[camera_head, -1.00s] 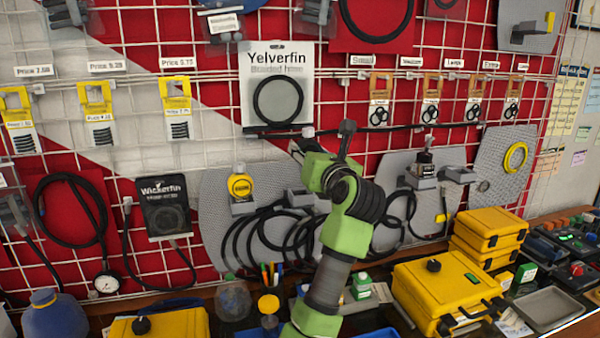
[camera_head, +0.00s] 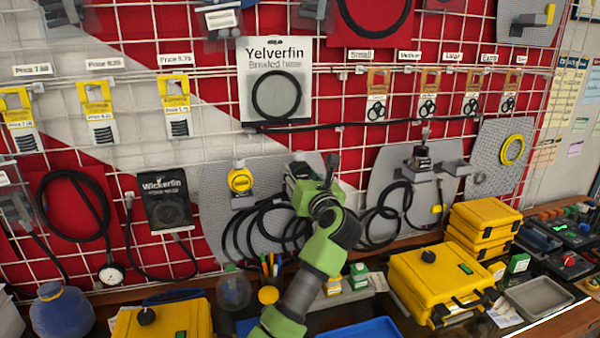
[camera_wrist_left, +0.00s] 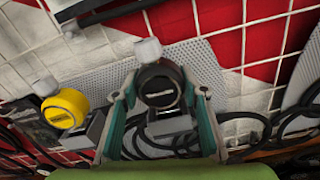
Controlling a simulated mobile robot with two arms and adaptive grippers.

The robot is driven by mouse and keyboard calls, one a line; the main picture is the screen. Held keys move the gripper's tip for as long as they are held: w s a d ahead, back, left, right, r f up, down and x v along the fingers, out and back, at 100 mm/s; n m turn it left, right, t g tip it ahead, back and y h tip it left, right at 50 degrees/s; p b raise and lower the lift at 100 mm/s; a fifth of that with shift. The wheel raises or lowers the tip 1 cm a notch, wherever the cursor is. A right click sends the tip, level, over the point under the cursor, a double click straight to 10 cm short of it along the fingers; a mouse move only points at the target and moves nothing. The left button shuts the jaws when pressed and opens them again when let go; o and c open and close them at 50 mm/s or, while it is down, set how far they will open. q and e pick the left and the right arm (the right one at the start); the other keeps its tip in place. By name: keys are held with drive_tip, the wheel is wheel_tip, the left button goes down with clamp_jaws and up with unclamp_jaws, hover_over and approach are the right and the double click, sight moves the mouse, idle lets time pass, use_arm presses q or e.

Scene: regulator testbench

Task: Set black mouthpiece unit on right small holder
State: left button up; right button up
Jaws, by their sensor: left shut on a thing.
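My left gripper (camera_head: 308,185) is in front of the grey perforated panel. In the left wrist view, the left gripper (camera_wrist_left: 160,90) is shut on the black mouthpiece unit (camera_wrist_left: 161,84), a round black body with a pale knob on top. The unit (camera_head: 299,170) shows partly in the head view. A grey small holder (camera_wrist_left: 170,125) lies just below the unit in the wrist view; I cannot tell whether they touch. The gripper hides most of this holder in the head view. My right gripper is not in view.
A yellow unit (camera_head: 240,181) sits on the holder to the left. Black hoses (camera_head: 265,228) hang below. Another black unit (camera_head: 421,158) stands on the panel to the right. A yellow case (camera_head: 440,283) and pens (camera_head: 270,266) are on the counter.

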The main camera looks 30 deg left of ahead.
use_arm(q)
drive_tip(key=o, duration=1)
drive_tip(key=shift+f, duration=0.15)
drive_tip(key=shift+c, duration=0.2)
drive_tip(key=o, duration=0.3)
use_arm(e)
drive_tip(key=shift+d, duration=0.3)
use_arm(q)
drive_tip(key=shift+r, duration=0.2)
drive_tip(key=shift+b+v, duration=1.75)
drive_tip(key=shift+v, duration=4.25)
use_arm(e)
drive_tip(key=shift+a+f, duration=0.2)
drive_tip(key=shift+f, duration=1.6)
